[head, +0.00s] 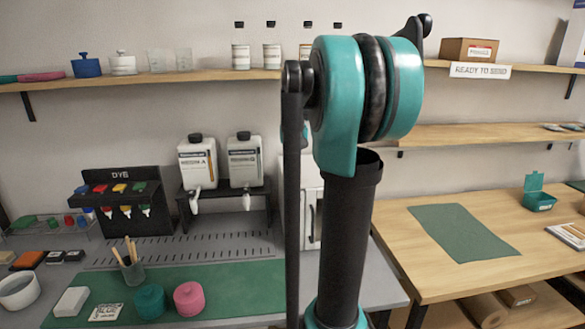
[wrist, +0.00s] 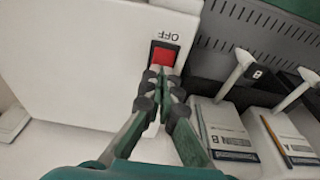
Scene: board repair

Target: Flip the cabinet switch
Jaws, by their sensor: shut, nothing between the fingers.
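The white cabinet (wrist: 90,55) fills the left of the wrist view. Its red switch (wrist: 163,56) sits in a dark frame near the cabinet's right edge, beside the upside-down label OFF. My gripper (wrist: 161,72) is shut and empty, its fingertips right at the lower edge of the switch in the picture. I cannot tell whether they touch it. In the head view a part of the white cabinet (head: 311,222) with a dark handle shows behind my arm; the switch and my gripper are hidden there.
Two resin jugs, A (head: 198,163) and B (head: 244,160), stand on a black stand left of the cabinet in the head view. A dye rack (head: 122,196) is further left. A wooden table (head: 400,225) with a green mat (head: 462,231) is at the right.

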